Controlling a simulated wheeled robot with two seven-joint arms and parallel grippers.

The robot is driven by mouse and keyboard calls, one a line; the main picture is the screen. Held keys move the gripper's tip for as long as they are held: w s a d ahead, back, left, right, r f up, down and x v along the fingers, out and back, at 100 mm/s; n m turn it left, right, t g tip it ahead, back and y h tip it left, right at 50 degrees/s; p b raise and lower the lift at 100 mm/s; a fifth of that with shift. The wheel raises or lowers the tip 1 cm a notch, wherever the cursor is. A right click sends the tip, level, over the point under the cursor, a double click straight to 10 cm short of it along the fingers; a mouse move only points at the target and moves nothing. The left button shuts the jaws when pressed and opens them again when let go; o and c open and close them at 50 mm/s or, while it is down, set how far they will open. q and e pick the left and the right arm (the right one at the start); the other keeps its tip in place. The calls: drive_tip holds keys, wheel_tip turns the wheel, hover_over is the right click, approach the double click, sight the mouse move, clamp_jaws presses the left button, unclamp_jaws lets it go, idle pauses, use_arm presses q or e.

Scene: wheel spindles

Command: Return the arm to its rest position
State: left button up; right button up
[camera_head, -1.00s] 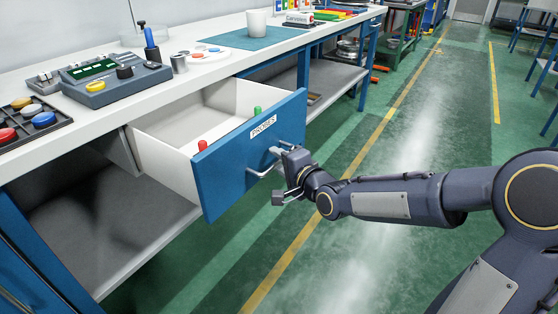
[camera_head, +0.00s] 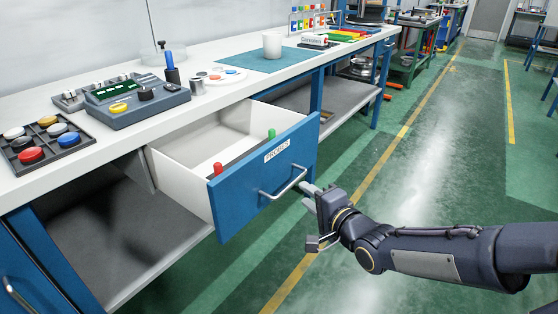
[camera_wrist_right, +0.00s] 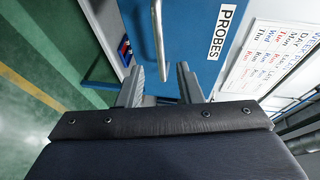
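My right gripper (camera_head: 309,197) is in front of the blue drawer (camera_head: 237,200) labelled PROBES, at the right end of its silver bar handle (camera_head: 284,185). In the right wrist view its two fingers (camera_wrist_right: 160,76) stand apart with nothing between their tips. The handle (camera_wrist_right: 157,35) shows there just beyond the fingers, apart from them. The drawer is pulled out; a red peg (camera_head: 218,169) and a green peg (camera_head: 271,133) show inside it. My right arm reaches in from the right. My left gripper is not in view.
The green floor (camera_head: 420,170) to the right is clear.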

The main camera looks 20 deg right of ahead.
drive_tip(key=shift+s, duration=0.1)
drive_tip(key=s+f+n+g, duration=0.2)
drive_tip(key=s+n+g, duration=0.15)
drive_tip(key=s, duration=0.45)
drive_tip(key=s+a+f+n+g, duration=0.1)
drive_tip(key=s+n+g, duration=0.3)
drive_tip(key=s, duration=0.5)
drive_tip(key=s+f+n+g, duration=0.2)
drive_tip(key=s+n, duration=0.3)
drive_tip(key=s, duration=0.3)
wheel_tip(320, 180, up, 28)
drive_tip(key=p, duration=2.8)
drive_tip(key=shift+f, duration=0.15)
drive_tip(key=shift+w, duration=0.1)
